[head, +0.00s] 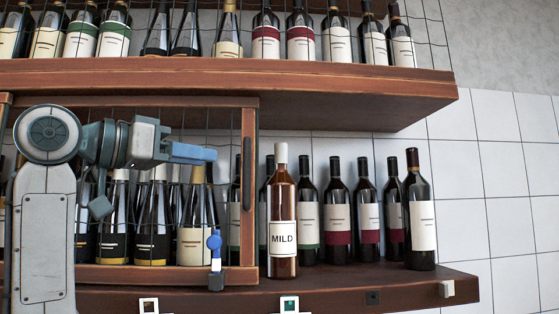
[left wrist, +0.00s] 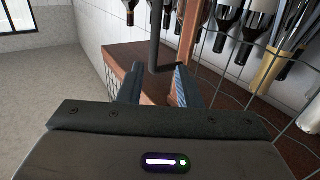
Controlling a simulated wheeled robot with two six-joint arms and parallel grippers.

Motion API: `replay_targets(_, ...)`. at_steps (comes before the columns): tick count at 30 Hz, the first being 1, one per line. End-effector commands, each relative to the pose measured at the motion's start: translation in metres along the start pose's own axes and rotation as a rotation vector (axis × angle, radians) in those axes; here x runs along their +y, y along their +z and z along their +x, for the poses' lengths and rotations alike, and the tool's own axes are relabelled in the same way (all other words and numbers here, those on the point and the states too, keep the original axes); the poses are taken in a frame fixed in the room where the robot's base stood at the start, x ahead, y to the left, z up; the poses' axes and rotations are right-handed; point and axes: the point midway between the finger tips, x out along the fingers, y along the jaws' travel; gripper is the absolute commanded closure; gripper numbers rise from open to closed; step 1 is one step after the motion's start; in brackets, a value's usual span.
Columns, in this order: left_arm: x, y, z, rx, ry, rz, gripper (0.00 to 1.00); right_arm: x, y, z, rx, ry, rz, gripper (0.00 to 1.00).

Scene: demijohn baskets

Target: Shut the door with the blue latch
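The wood-framed wire mesh door (head: 249,190) stands across the lower shelf on the left, in front of several bottles. The blue latch (head: 214,243) sits upright at its bottom rail, near the right end. A dark upright bar (head: 237,180) shows beside the door's right post. My left gripper (head: 208,154) is in front of the mesh, above the latch and left of that bar, pointing right. In the left wrist view its two fingers (left wrist: 157,88) are apart, with a dark bar (left wrist: 154,40) beyond or between the tips; I cannot tell which. My right gripper is not in view.
A brown bottle labelled MILD (head: 282,235) stands at the lower shelf's front, right of the door. Dark wine bottles (head: 419,215) stand right of it. The upper shelf (head: 330,78) overhangs. Small square fittings (head: 447,288) line the lower shelf edge (head: 400,292).

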Motion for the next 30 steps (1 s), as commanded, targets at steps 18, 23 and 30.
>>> replay_targets(18, 0.012, -0.018, 0.076, 0.007, 0.019, 0.014, 0.69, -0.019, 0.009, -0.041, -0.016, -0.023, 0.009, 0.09)
replay_targets(23, 0.011, -0.016, 0.096, 0.008, 0.017, 0.015, 0.69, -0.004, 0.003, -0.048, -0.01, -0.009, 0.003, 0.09)
replay_targets(30, 0.011, -0.014, 0.104, 0.008, 0.015, 0.016, 0.69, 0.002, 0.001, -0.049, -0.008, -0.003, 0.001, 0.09)
